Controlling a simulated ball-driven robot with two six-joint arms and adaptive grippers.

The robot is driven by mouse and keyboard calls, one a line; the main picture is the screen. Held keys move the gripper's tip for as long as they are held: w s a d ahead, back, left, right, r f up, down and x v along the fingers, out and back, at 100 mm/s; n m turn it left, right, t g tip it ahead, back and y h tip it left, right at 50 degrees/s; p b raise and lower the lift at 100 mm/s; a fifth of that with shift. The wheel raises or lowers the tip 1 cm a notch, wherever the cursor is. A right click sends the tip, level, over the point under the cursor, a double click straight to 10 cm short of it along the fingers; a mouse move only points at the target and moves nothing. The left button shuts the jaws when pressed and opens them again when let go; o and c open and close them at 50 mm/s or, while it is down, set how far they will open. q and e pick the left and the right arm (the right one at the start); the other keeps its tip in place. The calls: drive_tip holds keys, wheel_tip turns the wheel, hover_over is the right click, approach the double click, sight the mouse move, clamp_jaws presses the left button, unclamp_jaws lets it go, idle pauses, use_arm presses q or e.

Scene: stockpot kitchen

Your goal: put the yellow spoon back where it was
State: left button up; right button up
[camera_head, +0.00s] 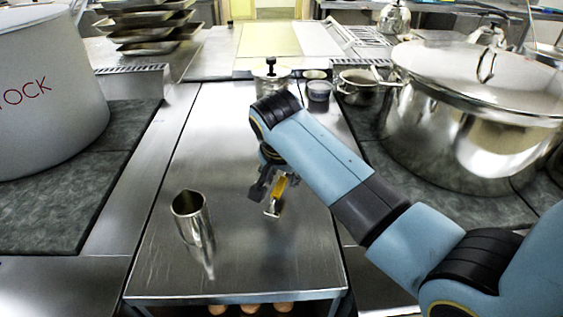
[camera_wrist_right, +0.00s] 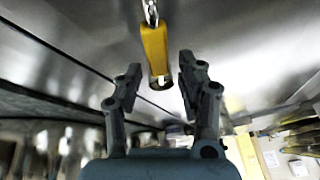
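The yellow spoon (camera_head: 279,187) shows a yellow handle with a short silver part below it, over the steel table in the head view. In the right wrist view its yellow handle (camera_wrist_right: 154,45) lies ahead of and partly between the fingers, with the silver shaft at the top edge. My right gripper (camera_head: 265,188) is at the handle; in the right wrist view its fingers (camera_wrist_right: 160,78) are apart, with a gap on each side of the handle. I cannot tell whether the spoon rests on the table. My left gripper is out of view.
An empty-looking steel cylinder (camera_head: 193,222) stands left of my right gripper on the steel table (camera_head: 235,270). A large stock pot (camera_head: 45,90) stands at left, a lidded steel pot (camera_head: 460,115) at right. Small lidded jar (camera_head: 271,78) and cup (camera_head: 319,92) stand at the table's back.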

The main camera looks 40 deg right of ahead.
drive_tip(key=v, duration=1)
drive_tip(key=shift+r, duration=0.25)
drive_tip(key=shift+s+a, duration=0.1)
drive_tip(key=shift+s+f, duration=0.1)
